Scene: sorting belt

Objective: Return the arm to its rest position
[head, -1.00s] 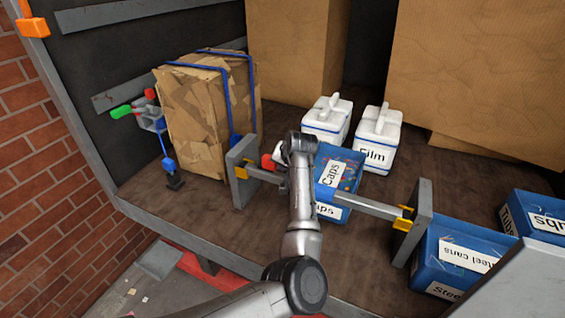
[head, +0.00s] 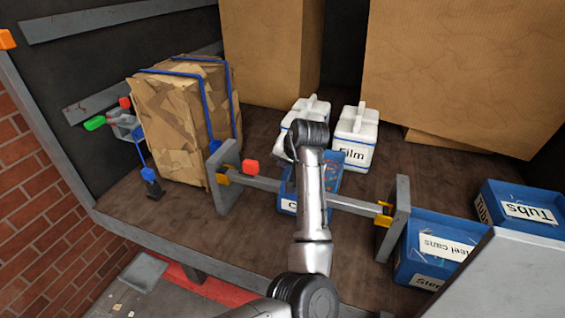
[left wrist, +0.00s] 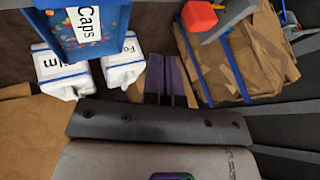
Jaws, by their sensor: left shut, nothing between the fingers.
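My left arm (head: 313,200) comes up from the bottom of the head view and ends above the grey bar, in front of the blue Caps bin. Its gripper is mostly hidden there behind my own wrist. In the left wrist view my left gripper (left wrist: 168,80) shows with its dark purple fingers together and nothing between them. It points toward the gap between the white containers and the strapped carton. My right gripper is not in view.
The grey bar (head: 345,203) with posts and a red knob (head: 250,167) crosses ahead. Behind it are the Caps bin (left wrist: 95,25), white containers (head: 354,140) and a strapped carton (head: 180,120). Steel cans (head: 425,275) and Tubs (head: 525,228) bins stand right. Bare floor shows between.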

